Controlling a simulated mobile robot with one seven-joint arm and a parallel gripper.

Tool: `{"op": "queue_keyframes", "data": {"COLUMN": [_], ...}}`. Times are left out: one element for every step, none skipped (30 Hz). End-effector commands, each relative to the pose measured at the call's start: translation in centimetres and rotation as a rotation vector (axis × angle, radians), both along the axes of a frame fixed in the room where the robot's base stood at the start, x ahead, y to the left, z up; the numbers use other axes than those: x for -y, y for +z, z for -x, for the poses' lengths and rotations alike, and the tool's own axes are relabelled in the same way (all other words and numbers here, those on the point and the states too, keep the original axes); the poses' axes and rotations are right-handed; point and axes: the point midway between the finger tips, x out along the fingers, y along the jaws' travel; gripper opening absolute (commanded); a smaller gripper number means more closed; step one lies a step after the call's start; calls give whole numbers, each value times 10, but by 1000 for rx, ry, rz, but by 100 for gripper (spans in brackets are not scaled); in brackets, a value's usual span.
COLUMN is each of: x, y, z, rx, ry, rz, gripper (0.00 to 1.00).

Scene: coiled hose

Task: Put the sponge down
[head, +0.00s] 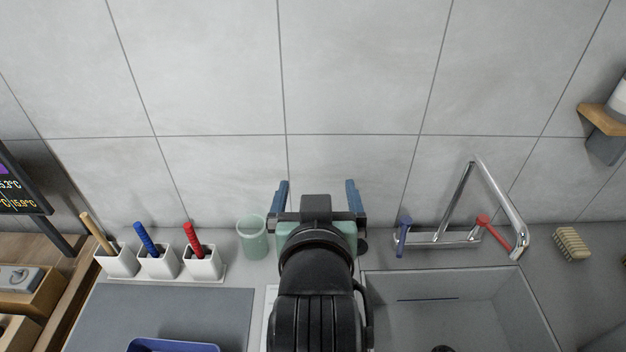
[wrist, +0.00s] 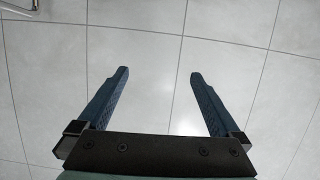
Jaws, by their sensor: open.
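My gripper (head: 318,192) is in the middle of the head view, in front of the tiled wall. Its two blue fingers are spread apart with nothing between them. A small pale yellow ridged block (head: 572,243), which looks like the sponge but could be a brush, lies on the counter to the right of the sink. It is well apart from my gripper. My arm hides part of the counter at the centre.
A grey sink (head: 520,310) with a chrome faucet (head: 465,195) and blue and red handles is right of my arm. A green cup (head: 253,242) stands close on the left. White holders (head: 158,262) with coloured-handled tools stand further left. A blue tray (head: 172,346) lies in front.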

Motion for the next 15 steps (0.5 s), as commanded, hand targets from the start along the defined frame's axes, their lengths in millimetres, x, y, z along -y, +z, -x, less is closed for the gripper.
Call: {"op": "queue_keyframes", "data": {"x": [-1, -1, -2, -3, -3, -4, -5, -5, -5, -5, -5, -5, -6, -6, -6], "y": [55, 86, 127, 156, 184, 219, 242, 263, 288, 304, 317, 332, 340, 347, 353], "z": [-6, -6, -3, 2, 8, 19, 28, 38, 52, 62, 71, 82, 89, 95, 101], "rx": [154, 242, 360, 445, 530, 635, 709, 778, 861, 917, 965, 1020, 1053, 1080, 1106], "ry": [3, 4, 6, 7, 9, 11, 13, 14, 15, 16, 17, 17, 17, 17, 19], "rz": [1, 2, 1, 1, 1, -1, -2, -3, -4, -5, -6, -7, -8, -9, -10], "gripper": [100, 100, 100, 100, 100, 100, 100, 100, 100, 100, 100, 100, 100, 100, 100]}}
